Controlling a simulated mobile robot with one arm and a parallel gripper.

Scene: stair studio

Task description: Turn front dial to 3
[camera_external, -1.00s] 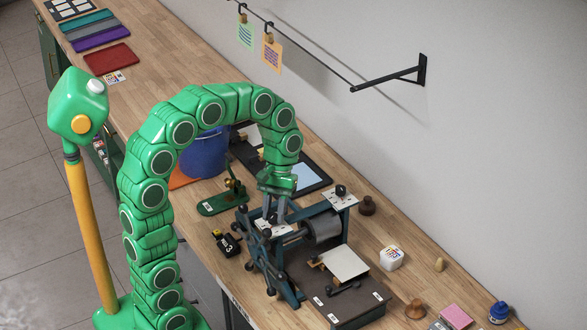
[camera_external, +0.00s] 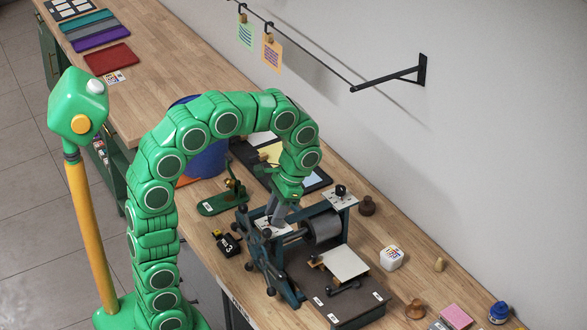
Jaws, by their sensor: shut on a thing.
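My green segmented arm arches over the bench, and my gripper (camera_external: 276,217) points down at the near end of the press (camera_external: 322,229). Its grey fingers are at a white plate (camera_external: 273,232) on top of the press frame, where the front dial appears to be. The fingers and the arm's tip hide the dial, so its reading cannot be seen. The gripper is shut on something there. A second white plate (camera_external: 335,199) with a dark dial (camera_external: 340,190) sits on the far end of the frame, uncovered.
A flat bed with a white sheet (camera_external: 345,263) lies right of the roller. A black counter marked 3 (camera_external: 229,245) and a green stand (camera_external: 221,203) are left of the press.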

